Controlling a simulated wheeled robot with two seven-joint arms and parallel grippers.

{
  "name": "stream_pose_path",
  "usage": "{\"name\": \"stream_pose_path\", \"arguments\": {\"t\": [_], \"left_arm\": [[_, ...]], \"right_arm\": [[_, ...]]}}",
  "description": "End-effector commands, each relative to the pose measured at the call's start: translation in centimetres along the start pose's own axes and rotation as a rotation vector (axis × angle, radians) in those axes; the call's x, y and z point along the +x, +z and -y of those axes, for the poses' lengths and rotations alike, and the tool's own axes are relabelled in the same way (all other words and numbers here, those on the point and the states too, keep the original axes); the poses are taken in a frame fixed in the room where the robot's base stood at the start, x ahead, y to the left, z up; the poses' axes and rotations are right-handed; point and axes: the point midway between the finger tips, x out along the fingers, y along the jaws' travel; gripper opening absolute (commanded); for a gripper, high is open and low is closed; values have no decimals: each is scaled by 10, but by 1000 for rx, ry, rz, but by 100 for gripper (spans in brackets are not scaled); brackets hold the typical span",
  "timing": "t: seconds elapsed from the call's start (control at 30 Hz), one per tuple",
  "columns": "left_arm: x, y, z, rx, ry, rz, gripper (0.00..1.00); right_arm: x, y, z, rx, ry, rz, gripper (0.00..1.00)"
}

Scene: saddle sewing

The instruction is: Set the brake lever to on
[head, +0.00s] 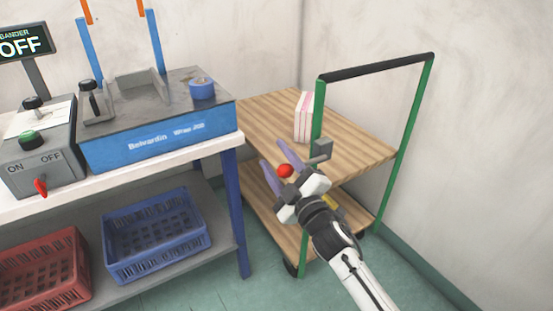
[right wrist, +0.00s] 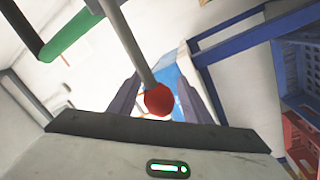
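The brake lever is a thin grey rod (right wrist: 135,50) ending in a red ball knob (right wrist: 158,99). The red knob also shows in the head view (head: 285,171), beside a grey bracket (head: 321,150) on the green post of a wooden cart (head: 350,135). My right gripper (head: 291,163) is at the knob. In the right wrist view its two fingers stand apart on either side of the knob, with gaps, so it looks open. Most of the rod is hidden in the head view. My left gripper is not in view.
A workbench with a blue jig (head: 160,140) and a control box with a red switch (head: 40,186) stands at the left. Blue (head: 155,240) and red (head: 40,280) crates sit on its lower shelf. A striped box (head: 304,115) stands on the cart's top. A wall is at the right.

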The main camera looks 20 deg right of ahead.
Motion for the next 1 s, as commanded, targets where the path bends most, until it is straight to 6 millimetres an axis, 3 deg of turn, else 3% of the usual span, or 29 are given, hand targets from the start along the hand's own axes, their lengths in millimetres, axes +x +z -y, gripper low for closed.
{"name": "stream_pose_path", "arguments": {"t": [0.37, 0.73, 1.0], "left_arm": [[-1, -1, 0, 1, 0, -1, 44], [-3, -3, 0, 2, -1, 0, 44], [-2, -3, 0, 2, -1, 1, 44]], "right_arm": [[-10, 0, 0, 1, 0, 1, 44], [-79, 1, 0, 0, -1, 2, 44], [-102, 0, 0, 0, 0, 0, 44]]}}
